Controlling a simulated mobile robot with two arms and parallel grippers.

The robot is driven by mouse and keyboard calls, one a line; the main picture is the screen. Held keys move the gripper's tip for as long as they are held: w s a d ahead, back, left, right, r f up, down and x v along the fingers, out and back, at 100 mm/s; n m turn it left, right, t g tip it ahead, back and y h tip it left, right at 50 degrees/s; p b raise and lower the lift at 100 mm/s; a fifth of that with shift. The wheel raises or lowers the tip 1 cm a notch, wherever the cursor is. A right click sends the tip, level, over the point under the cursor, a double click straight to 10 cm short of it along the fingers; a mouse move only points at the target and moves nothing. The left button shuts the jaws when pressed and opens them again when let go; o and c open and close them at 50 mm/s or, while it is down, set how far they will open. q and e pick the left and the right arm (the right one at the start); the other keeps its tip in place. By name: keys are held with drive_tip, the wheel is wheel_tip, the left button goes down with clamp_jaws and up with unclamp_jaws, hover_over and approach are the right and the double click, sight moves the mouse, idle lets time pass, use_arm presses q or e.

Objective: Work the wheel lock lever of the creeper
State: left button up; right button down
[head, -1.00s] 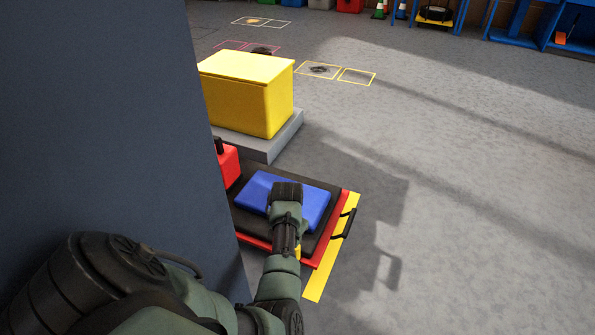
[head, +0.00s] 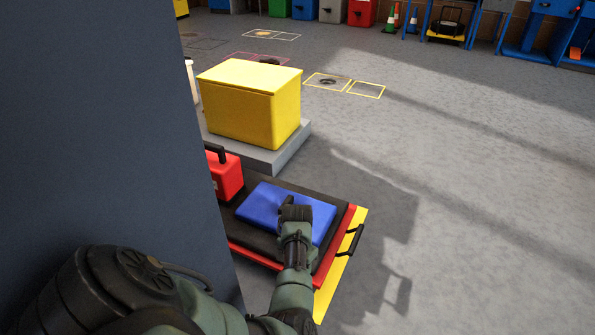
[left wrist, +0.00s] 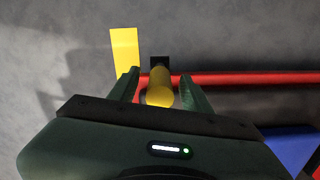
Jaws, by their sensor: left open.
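The creeper (head: 345,222) is a low board with a red edge, a black top and a blue pad (head: 268,205), partly hidden by a dark blue-grey panel at left. My left arm reaches over its near side in the head view, and hides the lever there. In the left wrist view a yellow lever (left wrist: 160,92) on a dark mount stands at the creeper's red rail (left wrist: 245,78). My left gripper (left wrist: 162,80) is open, with one finger on each side of the lever. I cannot tell whether the fingers touch it. My right gripper is out of view.
A red toolbox (head: 226,178) sits on the creeper. A yellow bin (head: 250,105) on a grey plinth (head: 290,148) stands behind it. A black handle (head: 351,240) sticks out at the right over a yellow floor strip (head: 328,288). The panel (head: 95,130) blocks the left; floor to the right is clear.

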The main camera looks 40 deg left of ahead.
use_arm(q)
drive_tip(key=shift+f, duration=0.75)
clamp_jaws()
idle(0.9)
